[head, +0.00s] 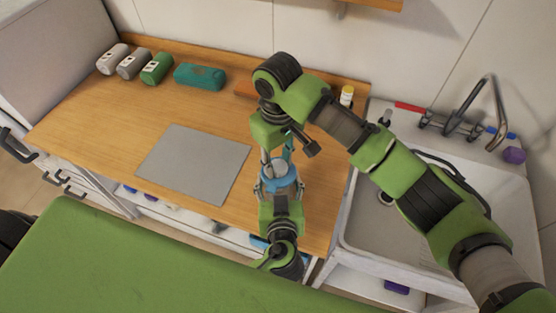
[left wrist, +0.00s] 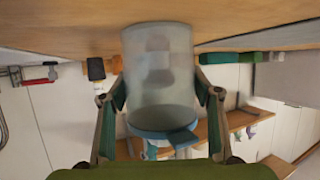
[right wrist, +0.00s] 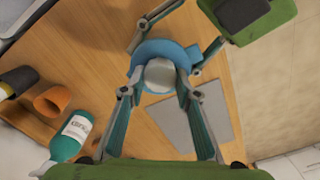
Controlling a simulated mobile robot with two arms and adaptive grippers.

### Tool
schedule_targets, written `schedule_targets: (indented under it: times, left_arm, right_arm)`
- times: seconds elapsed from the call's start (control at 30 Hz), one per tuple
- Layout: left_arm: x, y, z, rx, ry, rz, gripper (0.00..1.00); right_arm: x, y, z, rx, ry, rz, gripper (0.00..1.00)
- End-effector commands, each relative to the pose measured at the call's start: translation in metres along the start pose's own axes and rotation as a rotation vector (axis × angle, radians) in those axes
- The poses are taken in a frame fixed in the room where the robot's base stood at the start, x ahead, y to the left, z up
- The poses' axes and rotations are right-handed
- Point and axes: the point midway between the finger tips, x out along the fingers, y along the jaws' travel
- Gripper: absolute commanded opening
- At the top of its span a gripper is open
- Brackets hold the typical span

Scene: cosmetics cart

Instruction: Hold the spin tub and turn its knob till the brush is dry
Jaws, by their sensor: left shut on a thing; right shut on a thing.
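The spin tub (head: 279,187) stands near the counter's front edge, partly hidden in the head view by my grippers. The left wrist view shows its clear, cloudy body (left wrist: 160,75) and blue lid (left wrist: 165,131). A blurred dark shape shows inside; I cannot tell whether it is the brush. My left gripper (left wrist: 160,92) is shut around the tub's body, one finger on each side. My right gripper (right wrist: 158,84) comes from above, its fingers shut on the pale round knob (right wrist: 160,73) on the blue lid. The knob's turn angle cannot be read.
A grey mat (head: 193,163) lies left of the tub. Several rolls (head: 156,68) and a teal case (head: 200,77) stand at the back. A sink (head: 375,235) is at right.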

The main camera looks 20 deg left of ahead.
Motion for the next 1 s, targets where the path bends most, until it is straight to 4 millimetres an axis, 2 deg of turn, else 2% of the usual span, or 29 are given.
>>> schedule_targets:
  times: [1.0]
  left_arm:
    - [-0.0001, -0.0004, 0.0001, 0.001, 0.0, -0.001, 0.28]
  right_arm:
    - [-0.0006, -0.0012, 0.0008, -0.962, 0.0, 0.005, 0.08]
